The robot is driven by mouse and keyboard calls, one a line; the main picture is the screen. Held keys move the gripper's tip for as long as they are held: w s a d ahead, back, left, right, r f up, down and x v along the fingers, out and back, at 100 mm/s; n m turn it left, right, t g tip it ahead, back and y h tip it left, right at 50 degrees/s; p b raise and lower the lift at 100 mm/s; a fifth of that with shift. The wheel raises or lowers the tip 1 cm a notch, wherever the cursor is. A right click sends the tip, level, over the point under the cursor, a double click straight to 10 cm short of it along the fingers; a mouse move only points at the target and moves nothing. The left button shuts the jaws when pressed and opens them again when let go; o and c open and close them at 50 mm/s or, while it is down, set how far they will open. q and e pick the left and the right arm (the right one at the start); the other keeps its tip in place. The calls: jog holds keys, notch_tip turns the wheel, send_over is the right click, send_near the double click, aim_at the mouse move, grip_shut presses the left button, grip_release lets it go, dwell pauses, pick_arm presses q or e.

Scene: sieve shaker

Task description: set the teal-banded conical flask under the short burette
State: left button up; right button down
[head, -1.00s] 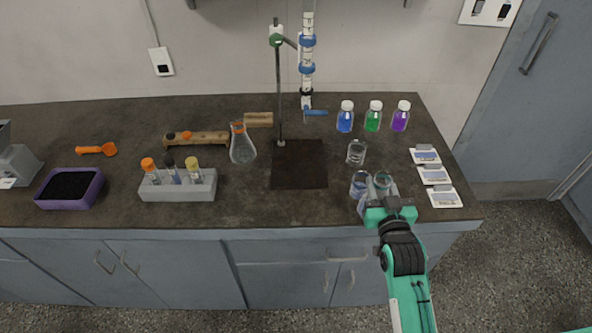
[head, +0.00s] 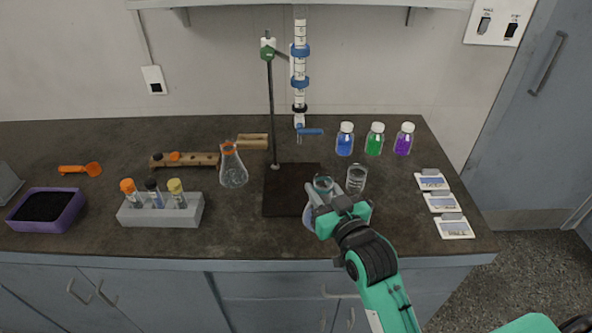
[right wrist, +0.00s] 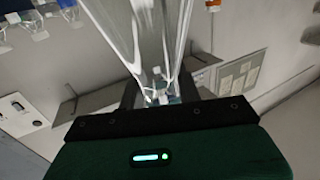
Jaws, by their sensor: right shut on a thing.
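My right gripper (head: 326,205) is shut on the teal-banded conical flask, whose teal-ringed neck (head: 323,183) shows just beyond the fingers. Its glass body is partly hidden by the gripper; clear glass also fills the upper middle of the right wrist view (right wrist: 150,40). The flask is over the front right part of the stand's dark base plate (head: 280,202); its exact height is unclear. The burette (head: 299,75), with blue clamps and a blue stopcock, hangs on the stand above and behind the flask. My left gripper is not in view.
An orange-banded conical flask (head: 234,170) stands left of the base plate. A clear beaker (head: 356,179) stands close right of the held flask. Blue, green and purple bottles (head: 375,139) stand at the back right. A tube rack (head: 160,212) is at left.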

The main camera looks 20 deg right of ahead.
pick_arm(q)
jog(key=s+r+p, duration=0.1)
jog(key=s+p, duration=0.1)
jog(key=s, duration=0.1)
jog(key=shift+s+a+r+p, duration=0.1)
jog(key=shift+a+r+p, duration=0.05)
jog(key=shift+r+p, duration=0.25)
pick_arm(e)
jog(key=w+a+f, duration=0.1)
jog(key=w+f, duration=0.2)
jog(key=w, duration=1)
jog(key=shift+a+f, duration=0.2)
jog(key=shift+f, duration=0.1)
jog(key=shift+f, duration=0.1)
jog(key=c, duration=1)
grip_release()
jog(key=shift+o, duration=0.2)
